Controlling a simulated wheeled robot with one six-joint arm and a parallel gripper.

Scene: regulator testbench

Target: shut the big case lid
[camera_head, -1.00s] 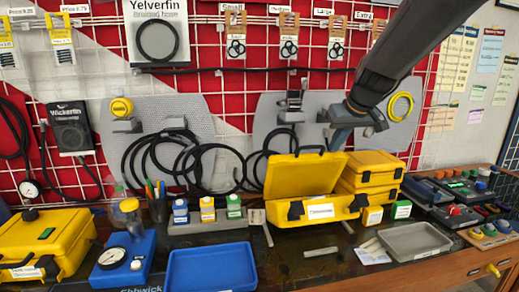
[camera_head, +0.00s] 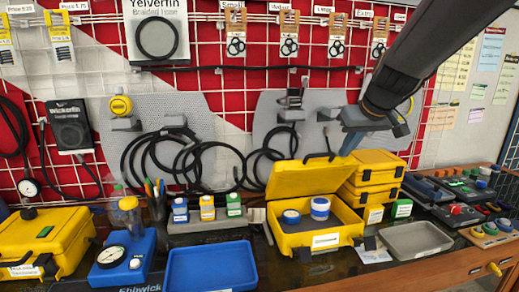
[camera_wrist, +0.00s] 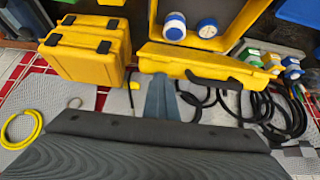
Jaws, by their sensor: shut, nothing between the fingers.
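The big yellow case (camera_head: 290,240) stands open on the bench, its front wall with a white label facing the head camera. Its lid (camera_head: 308,178) stands raised at the back, with a black handle on its top edge. Two round blue-and-white parts (camera_head: 320,208) lie inside. My gripper (camera_head: 348,146) is shut and empty, just behind the lid near its right top corner. In the wrist view the fingers (camera_wrist: 160,98) point at the lid's outer side (camera_wrist: 200,66), left of the handle (camera_wrist: 222,84). I cannot tell whether they touch it.
Stacked smaller yellow cases (camera_head: 372,175) stand close on the right. A grey tray (camera_head: 415,240) and a blue tray (camera_head: 210,268) lie in front at either side. Black hoses (camera_head: 165,160) hang on the wall grid behind. Small bottles (camera_head: 207,208) stand to the left.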

